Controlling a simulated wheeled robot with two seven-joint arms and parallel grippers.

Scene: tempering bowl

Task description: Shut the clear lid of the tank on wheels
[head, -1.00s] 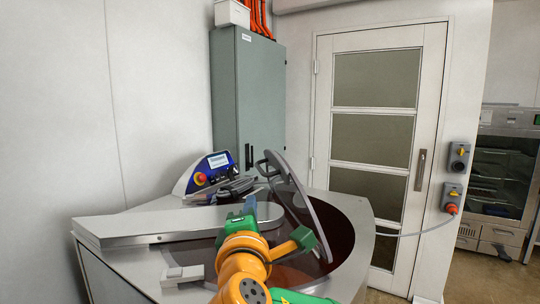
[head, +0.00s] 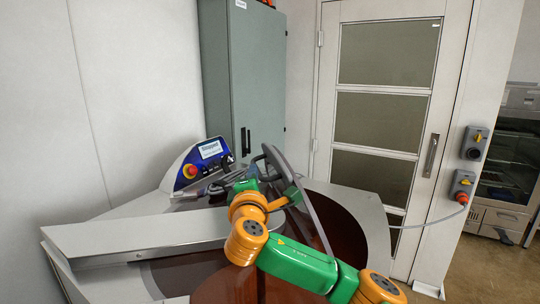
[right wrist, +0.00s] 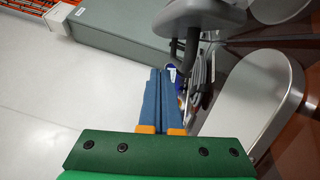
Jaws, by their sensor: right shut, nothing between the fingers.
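The tank (head: 375,215) is a wide metal tub with dark reddish-brown contents; its wheels are not in view. Its clear lid (head: 312,215) stands raised and steeply tilted over the tub, with a dark grey rim and a handle (head: 272,168) on its left side. My right gripper (head: 252,172) is at the lid's left side near the handle, partly hidden by my arm. In the right wrist view its blue fingers (right wrist: 162,75) are shut and empty, beside the dark handle (right wrist: 190,50); I cannot tell whether they touch. My left gripper is out of view.
A flat metal arm (head: 150,232) spans the tub's left side. A control panel (head: 207,155) with a red stop button stands behind it. A grey cabinet (head: 243,80) and a white door (head: 385,95) are at the back. A cable (head: 430,225) runs to the right wall switches.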

